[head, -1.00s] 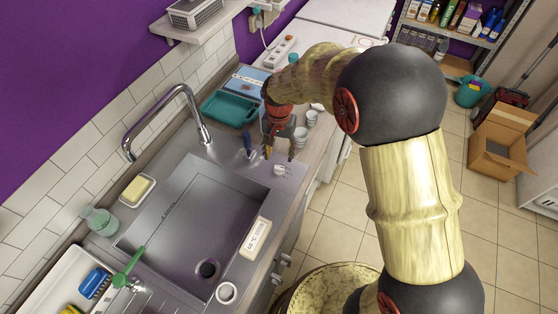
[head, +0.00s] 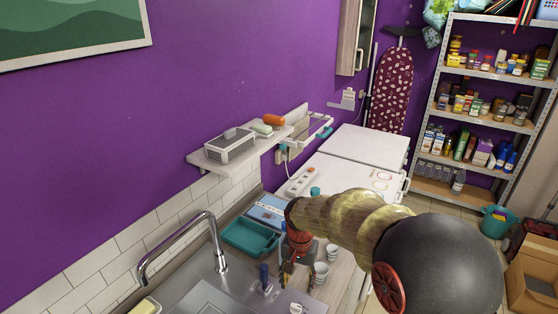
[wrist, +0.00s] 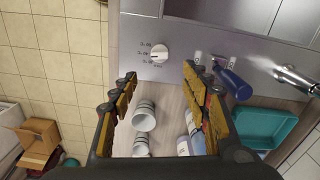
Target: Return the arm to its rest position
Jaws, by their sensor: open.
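White cups (wrist: 144,116) stand on the counter below, seen between the fingers. A cup also shows beside the gripper in the head view (head: 321,272).
The sink (head: 205,300) with its tap (head: 218,255) is at the lower left. A wall shelf (head: 240,147) juts out above the counter. Shelving (head: 490,110) stands far right.

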